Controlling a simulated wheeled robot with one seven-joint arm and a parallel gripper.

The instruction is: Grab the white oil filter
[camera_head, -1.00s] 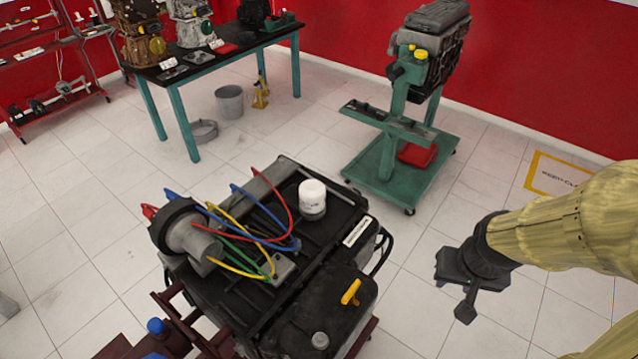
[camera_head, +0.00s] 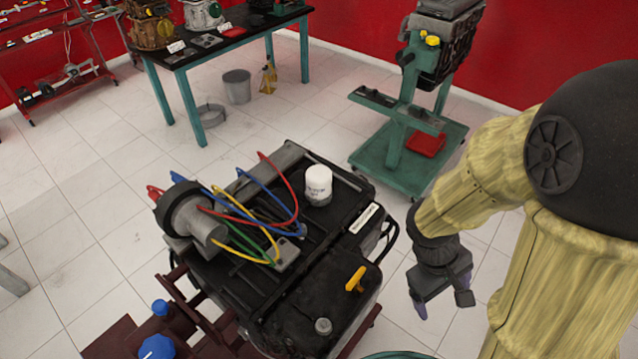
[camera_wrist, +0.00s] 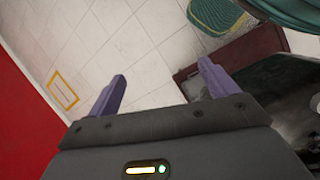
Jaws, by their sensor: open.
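The white oil filter (camera_head: 318,185) stands upright on top of the black engine trainer (camera_head: 290,315), near its back right edge, beside the coloured wires. My gripper (camera_head: 443,306) hangs to the right of the engine, lower right of the filter and apart from it. In the wrist view my gripper (camera_wrist: 158,90) shows two purple fingers spread apart with nothing between them. The filter is not in the wrist view.
Red, blue, yellow and green wires (camera_head: 250,225) arch left of the filter. A yellow handle (camera_head: 355,279) sticks up from the engine's front right. A green engine stand (camera_head: 405,160) is behind. White floor (camera_head: 75,240) is open on the left.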

